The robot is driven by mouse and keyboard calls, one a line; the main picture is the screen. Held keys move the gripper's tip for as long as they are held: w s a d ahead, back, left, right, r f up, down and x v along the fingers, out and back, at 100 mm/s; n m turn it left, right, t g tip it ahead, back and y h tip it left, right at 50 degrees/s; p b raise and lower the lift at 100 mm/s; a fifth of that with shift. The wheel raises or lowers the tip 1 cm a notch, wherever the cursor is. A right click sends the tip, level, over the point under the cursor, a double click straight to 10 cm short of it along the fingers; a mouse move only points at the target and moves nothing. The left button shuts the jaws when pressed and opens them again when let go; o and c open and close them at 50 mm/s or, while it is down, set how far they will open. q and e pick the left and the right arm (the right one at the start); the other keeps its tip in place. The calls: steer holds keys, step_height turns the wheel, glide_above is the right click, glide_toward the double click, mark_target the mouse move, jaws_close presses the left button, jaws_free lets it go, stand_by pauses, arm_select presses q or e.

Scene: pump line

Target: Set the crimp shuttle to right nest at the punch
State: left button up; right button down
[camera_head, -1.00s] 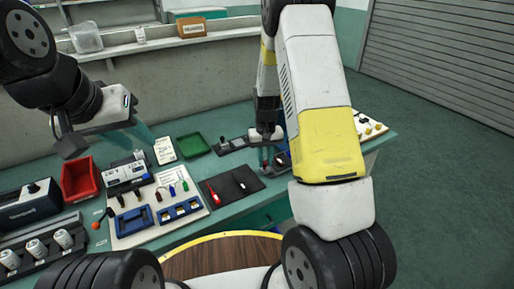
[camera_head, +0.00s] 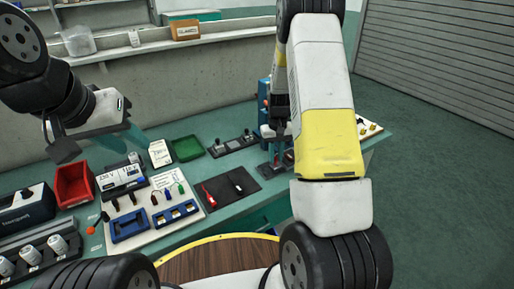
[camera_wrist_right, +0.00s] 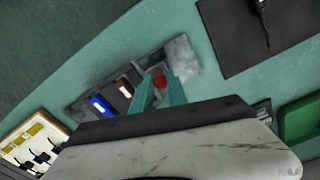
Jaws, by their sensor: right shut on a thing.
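My right gripper (camera_head: 272,154) reaches down at the bench's right part. In the right wrist view its teal fingers (camera_wrist_right: 160,92) are shut on a small red-topped piece (camera_wrist_right: 158,80), which I take for the crimp shuttle's knob; its body is mostly hidden. The fingers stand over a grey base plate (camera_wrist_right: 182,56) with a blue part (camera_wrist_right: 101,105) and an orange-brown part (camera_wrist_right: 125,88) beside them. The punch (camera_head: 264,92), a blue upright, is partly hidden by my right arm. Which nest the shuttle is at cannot be told. My left gripper (camera_head: 136,136) hangs over the bench, its opening unclear.
A black mat (camera_head: 219,194) with a red tool lies left of the base plate. A white board (camera_head: 369,126) with brass pieces is at the right end.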

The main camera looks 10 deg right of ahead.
steer(key=shift+w+d, duration=0.1)
steer(key=shift+d, duration=0.05)
steer(key=c, duration=1.3)
jaws_free()
steer(key=shift+r, duration=0.1)
step_height(320, 180, up, 7)
steer(key=shift+f, duration=0.1)
steer(key=shift+r, duration=0.45)
